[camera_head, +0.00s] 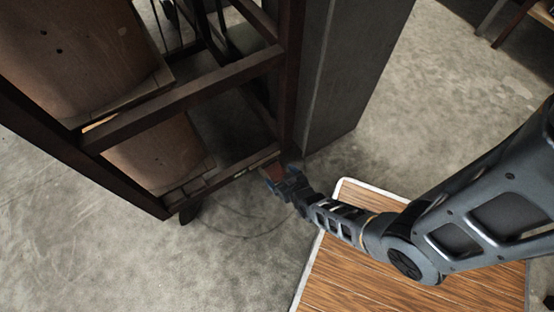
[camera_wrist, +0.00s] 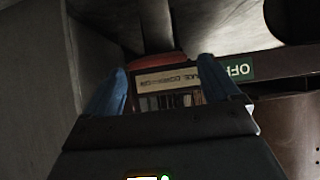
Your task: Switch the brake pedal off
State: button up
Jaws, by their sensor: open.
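The brake pedal, a reddish-brown part (camera_head: 274,169), sits low at the corner of a dark metal frame. In the wrist view its red edge (camera_wrist: 152,62) shows between and beyond my fingers, with a pale label, upside down, in front of it. A green sign reading OFF (camera_wrist: 238,70), also upside down, is on the frame just right of my right finger. My gripper (camera_head: 279,178) reaches down to the pedal. In the wrist view my gripper (camera_wrist: 165,83) has its two blue fingers apart, one on each side of the pedal. I cannot tell whether they touch it.
The dark frame (camera_head: 185,98) with brown panels (camera_head: 150,155) stands at the left. A grey column (camera_head: 345,75) rises right behind the pedal; a grey wall (camera_wrist: 35,90) is close at the left in the wrist view. Concrete floor (camera_head: 250,240) is clear in front.

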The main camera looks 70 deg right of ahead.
jog(key=p+v, duration=0.1)
jog(key=v, duration=0.2)
jog(key=shift+a, duration=0.1)
dwell(0.5)
jog(key=s+a+r+n+t+y, duration=0.15)
jog(key=s+a+r, duration=0.25)
jog(key=r, duration=0.6)
jog(key=s+a+r+n+t+y, duration=0.1)
jog(key=s+a+r+n, duration=0.2)
jog(key=r, duration=0.6)
jog(key=s+a+r+t+y, duration=0.15)
jog(key=s+a+r, duration=0.3)
jog(key=r, duration=0.55)
notch_tip(320, 180, up, 37)
jog(key=a+n+t+y+p, duration=0.1)
jog(key=a+n+y+p, duration=0.1)
jog(key=p, duration=1.5)
jog(key=shift+s+a+t, duration=0.2)
jog(key=shift+s+t, duration=0.2)
jog(key=shift+s, duration=0.05)
